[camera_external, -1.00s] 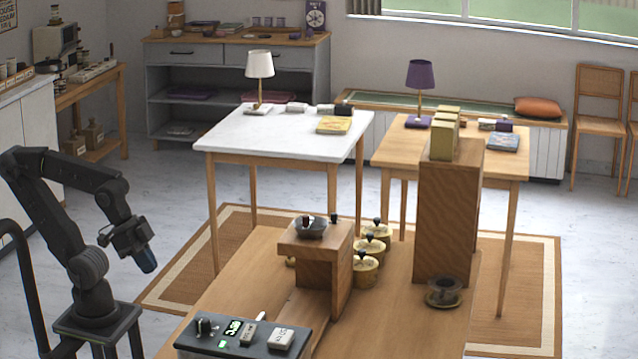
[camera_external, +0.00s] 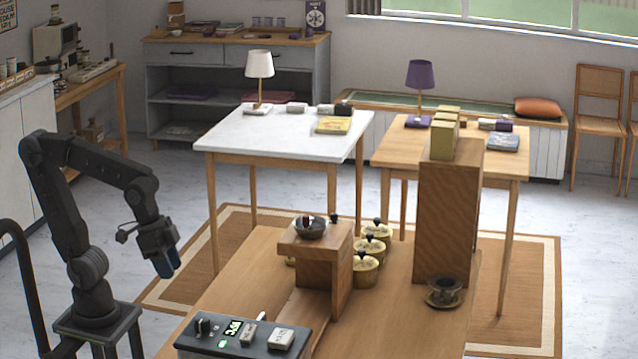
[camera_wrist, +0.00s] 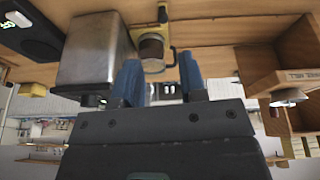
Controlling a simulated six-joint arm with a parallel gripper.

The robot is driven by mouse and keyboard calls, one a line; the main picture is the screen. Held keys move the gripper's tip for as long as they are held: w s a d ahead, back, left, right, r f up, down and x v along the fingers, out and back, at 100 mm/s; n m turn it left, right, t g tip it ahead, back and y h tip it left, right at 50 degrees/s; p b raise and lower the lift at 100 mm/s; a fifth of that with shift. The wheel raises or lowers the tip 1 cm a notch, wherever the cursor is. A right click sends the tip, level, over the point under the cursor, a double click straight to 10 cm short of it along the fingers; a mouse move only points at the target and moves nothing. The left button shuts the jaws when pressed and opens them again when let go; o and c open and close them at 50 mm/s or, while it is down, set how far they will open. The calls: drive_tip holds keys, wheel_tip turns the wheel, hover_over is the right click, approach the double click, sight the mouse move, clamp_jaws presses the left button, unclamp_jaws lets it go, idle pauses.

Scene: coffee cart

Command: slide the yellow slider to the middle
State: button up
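I cannot pick out a yellow slider for certain. In the wrist view a yellow piece (camera_wrist: 167,29) shows beyond my fingertips, beside a round brown-and-metal part (camera_wrist: 151,52) on a wooden surface. I cannot tell whether this yellow piece is the slider. In the external view no slider can be made out. My gripper (camera_external: 167,266) hangs fingers down in the air, left of the wooden cart top (camera_external: 385,293). In the wrist view my gripper (camera_wrist: 160,75) has its two blue fingers apart, with nothing between them.
A dark control box (camera_external: 258,339) with a lit display stands at the cart's near left. A wooden block stand (camera_external: 318,258) holds a dark bowl (camera_external: 310,228). A tall wooden column (camera_external: 445,215) and a dark cup (camera_external: 445,290) are right.

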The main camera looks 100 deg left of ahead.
drive_tip(key=shift+o, duration=0.7)
drive_tip(key=w+f+n+g, duration=0.2)
drive_tip(key=w+f, duration=0.3)
drive_tip(key=w, duration=0.6)
drive_tip(key=shift+w+a+f+g, duration=0.2)
drive_tip(key=shift+f+g, duration=0.2)
drive_tip(key=shift+g, duration=0.4)
drive_tip(key=f, duration=1.4)
drive_tip(key=shift+w+f, duration=0.1)
drive_tip(key=shift+w, duration=0.1)
clamp_jaws()
